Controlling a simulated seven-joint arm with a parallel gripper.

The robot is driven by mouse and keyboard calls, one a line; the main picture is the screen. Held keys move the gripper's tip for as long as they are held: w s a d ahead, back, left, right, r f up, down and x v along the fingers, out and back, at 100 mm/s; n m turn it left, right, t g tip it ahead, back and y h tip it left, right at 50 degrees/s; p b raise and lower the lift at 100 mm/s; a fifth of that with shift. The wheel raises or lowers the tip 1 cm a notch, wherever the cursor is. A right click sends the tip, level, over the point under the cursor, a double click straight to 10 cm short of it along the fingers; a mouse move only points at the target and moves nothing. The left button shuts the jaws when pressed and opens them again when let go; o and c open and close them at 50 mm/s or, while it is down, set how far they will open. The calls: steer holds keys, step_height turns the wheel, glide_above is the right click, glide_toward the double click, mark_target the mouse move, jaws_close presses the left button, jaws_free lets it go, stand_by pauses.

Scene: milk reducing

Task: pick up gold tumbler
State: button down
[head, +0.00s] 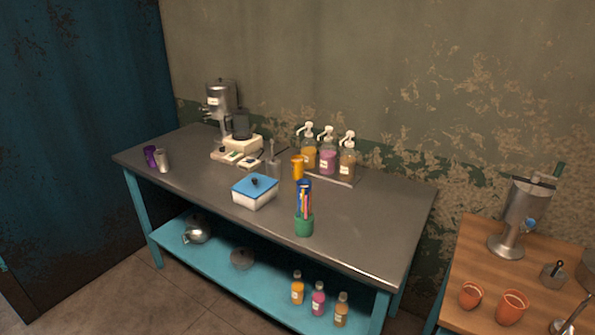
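A gold-orange cup-like object (297,168), which looks like the gold tumbler, is near the middle of the grey metal table (225,220). It appears upright, just behind a green holder (304,226) with blue and coloured sticks, and in front of the pump bottles. Its lower part is partly hidden by the holder's contents, so I cannot tell exactly where its base rests. A purple tumbler (150,156) and a silver tumbler (163,161) stand close together at the table's left end. My gripper is not in view.
A blue-lidded white box (255,194), a metal machine (222,110) and several pump bottles (327,158) stand around the table's middle and back. A wooden table (455,285) at right holds orange cups (512,307) and a dispenser. The metal table's front left and right end are clear.

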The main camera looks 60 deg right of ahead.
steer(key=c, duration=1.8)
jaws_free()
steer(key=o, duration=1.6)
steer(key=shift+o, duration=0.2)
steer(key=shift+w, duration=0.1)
